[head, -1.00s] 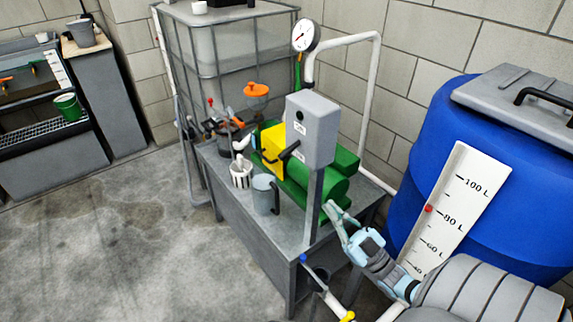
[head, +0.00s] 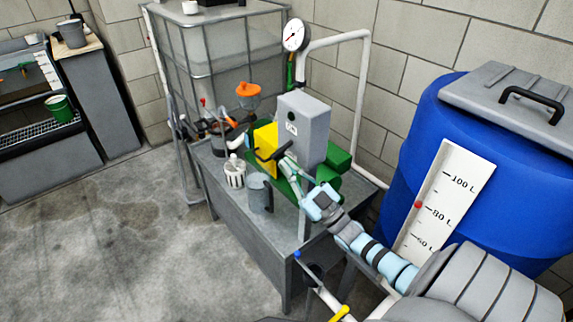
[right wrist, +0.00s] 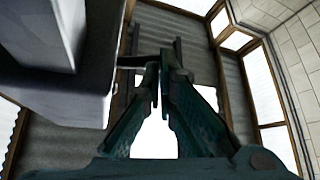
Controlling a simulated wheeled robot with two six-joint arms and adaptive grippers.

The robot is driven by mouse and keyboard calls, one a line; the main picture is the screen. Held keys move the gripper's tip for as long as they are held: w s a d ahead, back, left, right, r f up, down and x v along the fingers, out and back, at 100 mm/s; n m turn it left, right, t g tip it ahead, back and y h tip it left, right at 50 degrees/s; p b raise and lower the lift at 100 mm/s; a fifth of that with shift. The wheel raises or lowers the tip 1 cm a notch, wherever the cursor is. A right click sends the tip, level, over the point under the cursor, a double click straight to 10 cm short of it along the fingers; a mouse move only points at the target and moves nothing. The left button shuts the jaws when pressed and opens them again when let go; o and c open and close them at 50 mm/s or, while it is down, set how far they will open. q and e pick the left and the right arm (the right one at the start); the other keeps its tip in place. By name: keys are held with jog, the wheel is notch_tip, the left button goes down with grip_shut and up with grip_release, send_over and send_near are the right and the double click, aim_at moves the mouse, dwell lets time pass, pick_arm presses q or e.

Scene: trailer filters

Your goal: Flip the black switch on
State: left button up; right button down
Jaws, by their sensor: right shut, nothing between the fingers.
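The black switch is a lever (head: 276,153) on the side of a grey box (head: 305,122), which stands on a post above the metal table. My right gripper (head: 286,166) is shut and empty, with its fingertips just below and beside the lever in the head view. In the right wrist view the fingertips (right wrist: 159,72) are close to the lever (right wrist: 133,61), which sticks out from the grey box (right wrist: 45,90) on the left. I cannot tell whether they touch. My left gripper is not in view.
Behind the box are a green pump (head: 337,160) and a yellow block (head: 265,138). A blue barrel (head: 425,125) is at the right. The floor at left is clear.

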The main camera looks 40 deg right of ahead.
jog(key=shift+w+r, duration=0.15)
jog(key=shift+w, duration=0.1)
